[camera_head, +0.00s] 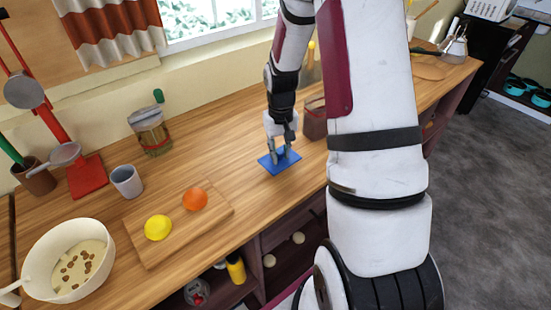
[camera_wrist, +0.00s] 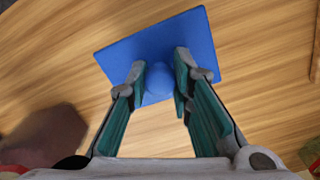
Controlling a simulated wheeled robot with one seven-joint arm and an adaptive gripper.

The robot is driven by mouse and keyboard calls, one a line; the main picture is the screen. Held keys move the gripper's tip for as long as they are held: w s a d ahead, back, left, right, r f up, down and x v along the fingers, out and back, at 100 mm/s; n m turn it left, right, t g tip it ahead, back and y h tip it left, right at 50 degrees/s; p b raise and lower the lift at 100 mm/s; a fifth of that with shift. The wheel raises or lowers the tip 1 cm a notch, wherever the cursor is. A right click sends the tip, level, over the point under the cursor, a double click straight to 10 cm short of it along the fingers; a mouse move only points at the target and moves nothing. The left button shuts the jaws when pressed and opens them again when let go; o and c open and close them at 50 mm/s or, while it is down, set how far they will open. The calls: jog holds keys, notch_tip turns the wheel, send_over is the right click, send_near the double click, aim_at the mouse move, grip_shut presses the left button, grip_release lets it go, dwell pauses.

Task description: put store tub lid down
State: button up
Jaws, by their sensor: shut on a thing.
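The store tub lid (camera_head: 270,165) is a flat blue square, seen in the head view at the middle of the wooden counter. In the wrist view the lid (camera_wrist: 204,32) has a round blue knob (camera_wrist: 159,80) at its centre. My gripper (camera_head: 281,156) points down over the lid. In the wrist view my gripper (camera_wrist: 161,74) has its fingers on either side of the knob, shut on it. The lid is at or very close to the counter top; I cannot tell whether it touches. Part of the knob is hidden by the fingers.
A brown see-through container (camera_head: 314,120) stands behind the lid, partly hidden by my arm. To the left are a cutting board (camera_head: 160,251) with a yellow fruit (camera_head: 158,228) and an orange fruit (camera_head: 195,199), a grey cup (camera_head: 127,181) and a jar (camera_head: 151,132). Counter left of the lid is clear.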

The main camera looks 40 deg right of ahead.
jog(key=shift+w+a, duration=0.3)
jog(key=shift+w, duration=0.35)
jog(key=shift+f+p, duration=0.35)
jog(key=shift+f, duration=1.45)
jog(key=shift+f, duration=0.15)
jog(key=o, duration=0.9)
jog(key=shift+o, duration=0.2)
notch_tip(320, 180, up, 12)
jog(key=r+b, duration=0.1)
jog(key=s+a+r+n+t, duration=0.1)
jog(key=s+a+r, duration=0.2)
jog(key=a+r, duration=0.3)
jog(key=s+a+r+n+t, duration=0.1)
jog(key=s+a+r, duration=0.25)
jog(key=r, duration=0.35)
jog(key=s+a+r+n+t, duration=0.1)
jog(key=s+a+r, duration=0.2)
jog(key=s, duration=0.3)
jog(key=s+a+r+n+t, duration=0.1)
jog(key=s+a+r+t, duration=0.1)
jog(key=s+a, duration=0.3)
jog(key=shift+s+a+r+t, duration=0.25)
jog(key=shift+s+r+t, duration=0.05)
jog(key=shift+s+r, duration=0.55)
